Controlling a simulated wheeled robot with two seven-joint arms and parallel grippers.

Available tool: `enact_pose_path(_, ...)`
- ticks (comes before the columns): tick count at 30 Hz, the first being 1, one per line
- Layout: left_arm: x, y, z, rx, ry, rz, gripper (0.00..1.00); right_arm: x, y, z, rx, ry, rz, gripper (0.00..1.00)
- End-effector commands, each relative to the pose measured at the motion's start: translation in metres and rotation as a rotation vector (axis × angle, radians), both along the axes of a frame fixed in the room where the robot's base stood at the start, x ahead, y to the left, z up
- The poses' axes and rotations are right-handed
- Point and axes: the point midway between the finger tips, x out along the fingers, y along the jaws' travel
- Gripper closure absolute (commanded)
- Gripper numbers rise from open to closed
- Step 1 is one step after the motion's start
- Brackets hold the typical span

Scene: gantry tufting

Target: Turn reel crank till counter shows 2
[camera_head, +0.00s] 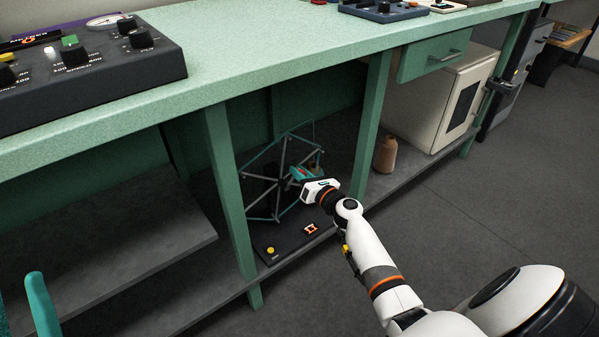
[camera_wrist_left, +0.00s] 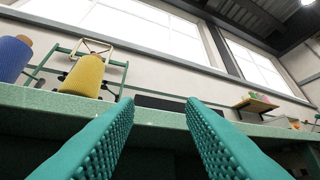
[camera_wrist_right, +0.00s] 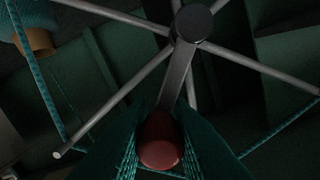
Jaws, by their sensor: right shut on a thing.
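The reel (camera_head: 281,173), a spoked frame with teal yarn around its rim, stands on a dark base (camera_head: 290,243) on the low shelf under the bench. Its hub (camera_wrist_right: 194,22) and crank arm (camera_wrist_right: 177,78) show in the right wrist view. My right gripper (camera_head: 301,174) is at the reel's front; in its wrist view it is shut on the red crank knob (camera_wrist_right: 160,142). The counter (camera_head: 311,229) is a small orange-framed window on the base; its digit is too small to read. My left gripper (camera_wrist_left: 160,115) is open and empty in its wrist view.
A yellow button (camera_head: 270,250) sits on the base. A green bench leg (camera_head: 231,190) stands left of the reel, another (camera_head: 371,120) right of it. A brown cone (camera_head: 385,154) and a cream cabinet (camera_head: 440,95) stand further right. The bench top (camera_head: 250,60) overhangs the reel.

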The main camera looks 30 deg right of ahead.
Motion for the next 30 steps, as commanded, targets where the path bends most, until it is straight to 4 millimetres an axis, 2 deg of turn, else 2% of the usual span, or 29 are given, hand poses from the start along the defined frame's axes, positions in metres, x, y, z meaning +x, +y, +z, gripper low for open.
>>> enact_pose_path(9,0.0,0.0,0.0,0.001,0.001,0.001,0.64,-0.001,0.001,-0.004,0.001,0.006,0.002,1.0)
enact_pose_path(10,0.0,0.0,0.0,0.001,0.001,0.001,0.64,-0.001,0.001,-0.004,0.001,0.006,0.002,0.79)
enact_pose_path(14,0.0,0.0,0.0,0.001,0.001,0.001,0.64,-0.001,0.001,-0.003,0.001,0.005,0.002,0.59)
enact_pose_path(23,0.0,0.0,0.0,0.0,0.001,0.0,0.64,-0.001,0.0,-0.001,0.001,0.002,0.001,0.59)
enact_pose_path(26,0.005,-0.001,-0.003,0.012,0.039,0.002,0.64,-0.007,0.0,-0.001,0.001,0.003,0.001,0.59)
enact_pose_path(30,0.018,-0.002,-0.016,0.048,0.166,0.009,0.64,-0.024,-0.001,0.0,0.002,0.003,0.0,0.59)
